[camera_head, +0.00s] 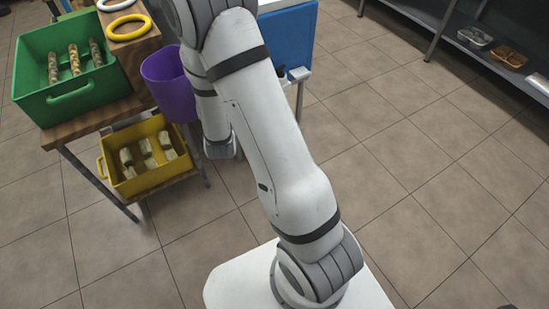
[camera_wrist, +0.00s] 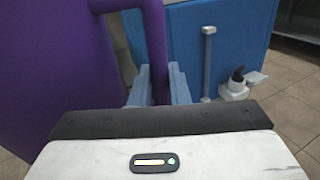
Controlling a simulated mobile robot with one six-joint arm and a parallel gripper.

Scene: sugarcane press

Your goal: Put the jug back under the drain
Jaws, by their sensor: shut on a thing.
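The purple jug (camera_head: 168,84) is in the head view, left of my arm, beside the wooden table and partly hidden by my arm. In the wrist view the jug (camera_wrist: 55,75) fills the left side. Its handle (camera_wrist: 153,40) runs down between the two pale blue fingers of my gripper (camera_wrist: 158,88), which is shut on it. The fingertips are hidden from the head view. A white fitting with a black top (camera_wrist: 237,82) sticks out low by the blue press panel (camera_wrist: 225,40); I cannot tell whether it is the drain.
A yellow crate (camera_head: 150,187) stands on the lower shelf. The blue press side (camera_head: 297,35) is behind my arm. A shelf with trays (camera_head: 490,60) is at upper right. The tiled floor right is clear.

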